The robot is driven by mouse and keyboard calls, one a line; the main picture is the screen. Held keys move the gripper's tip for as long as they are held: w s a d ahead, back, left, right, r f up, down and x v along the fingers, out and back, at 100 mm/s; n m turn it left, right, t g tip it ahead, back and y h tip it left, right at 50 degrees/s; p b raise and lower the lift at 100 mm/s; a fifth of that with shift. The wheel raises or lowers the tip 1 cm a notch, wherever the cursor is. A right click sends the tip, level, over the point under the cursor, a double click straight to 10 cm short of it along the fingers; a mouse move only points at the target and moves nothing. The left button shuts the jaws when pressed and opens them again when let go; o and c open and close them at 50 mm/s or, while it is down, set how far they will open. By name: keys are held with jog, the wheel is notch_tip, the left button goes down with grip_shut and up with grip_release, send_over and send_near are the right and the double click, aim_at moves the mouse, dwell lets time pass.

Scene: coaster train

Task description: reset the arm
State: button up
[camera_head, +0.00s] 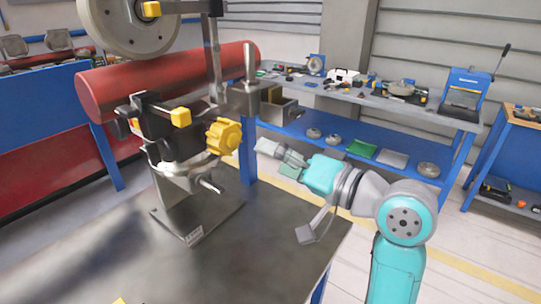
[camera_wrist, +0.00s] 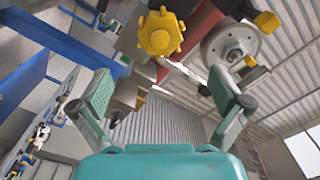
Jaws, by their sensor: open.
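My gripper (camera_head: 268,150) is in the middle of the head view, at the end of my teal and grey arm, pointing left toward the machine with the yellow knob. In the wrist view my gripper (camera_wrist: 160,97) shows its two green-padded fingers spread wide apart. Nothing is between them. The yellow knob (camera_head: 224,136) is left of the gripper in the head view, and it appears beyond the fingers in the wrist view (camera_wrist: 161,32). The gripper looks apart from the machine.
The machine stands on a dark table (camera_head: 259,257) in front. A large red cylinder (camera_head: 170,78) lies behind it. A grey bench with a blue shelf (camera_head: 333,145) holds several small tools at the back. A blue press (camera_head: 467,90) stands at its right end. Floor shows at right.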

jog(key=shift+f, duration=0.15)
jog(key=s+d+f+m+t+h, duration=0.1)
jog(key=d+f+m+t+h, duration=0.1)
jog(key=f, duration=0.6)
jog(key=d+f+m+t+h, duration=0.2)
jog(key=d+f, duration=0.1)
jog(key=f, duration=0.6)
jog(key=s+d+f+m+h, duration=0.1)
jog(key=s+d+f+h, duration=0.2)
jog(key=s+f, duration=0.3)
jog(key=s+d+f+m+h, duration=0.1)
jog(key=s+d+f+h, duration=0.2)
jog(key=f, duration=0.4)
jog(key=s+d+f+n+h, duration=0.1)
jog(key=s+d+f+h, duration=0.1)
jog(key=s+f, duration=0.35)
jog(key=s+d+f+h, duration=0.1)
jog(key=s+d+f, duration=0.1)
jog(key=s, duration=0.7)
jog(key=s+d+r+n+h, duration=0.1)
jog(key=s+n, duration=0.3)
jog(key=s, duration=1.3)
jog(key=shift+s+d+r+n, duration=0.3)
jog(key=shift+r+n, duration=0.1)
jog(key=shift+r, duration=0.1)
